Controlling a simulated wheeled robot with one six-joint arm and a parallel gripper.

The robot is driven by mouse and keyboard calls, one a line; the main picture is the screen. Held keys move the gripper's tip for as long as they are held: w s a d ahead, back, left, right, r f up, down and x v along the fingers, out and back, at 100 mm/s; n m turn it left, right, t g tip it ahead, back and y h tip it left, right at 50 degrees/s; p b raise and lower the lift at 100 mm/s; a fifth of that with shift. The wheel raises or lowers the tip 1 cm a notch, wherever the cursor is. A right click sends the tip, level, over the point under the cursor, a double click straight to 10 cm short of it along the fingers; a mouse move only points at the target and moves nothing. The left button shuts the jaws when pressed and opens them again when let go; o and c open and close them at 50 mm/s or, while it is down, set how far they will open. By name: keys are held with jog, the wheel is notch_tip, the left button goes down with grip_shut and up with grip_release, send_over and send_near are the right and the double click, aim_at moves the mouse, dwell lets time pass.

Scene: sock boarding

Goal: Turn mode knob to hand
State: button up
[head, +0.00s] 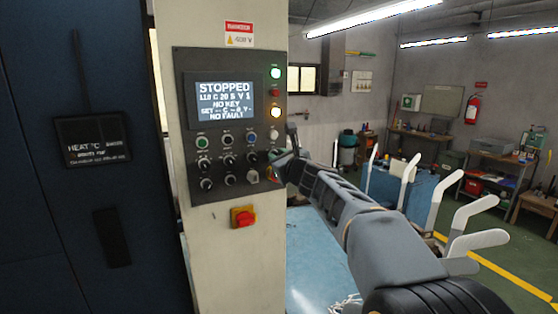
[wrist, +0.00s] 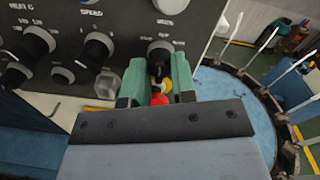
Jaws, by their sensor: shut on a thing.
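The control panel (head: 236,120) is on a pale column, with rows of buttons and black knobs under a screen that reads STOPPED and NO KEY. My gripper (head: 280,160) is at the panel's right edge, in the right-hand column below a white button (head: 273,135). In the wrist view, my gripper's green fingers (wrist: 158,82) are closed around a black knob (wrist: 160,52), which I take to be the mode knob. Its lower part is hidden between the fingers, and its small label is too blurred to read. A red and yellow part (wrist: 158,99) shows between the fingers.
Other black knobs (wrist: 95,50) stand close to the left of my gripper. A red and yellow switch (head: 243,217) is below the panel. A blue round table (head: 310,265) with several upright pale boards (head: 436,200) is at the right.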

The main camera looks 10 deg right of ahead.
jog(key=shift+n+b, duration=2.4)
jog(key=shift+n, duration=1.6)
jog(key=o, duration=0.9)
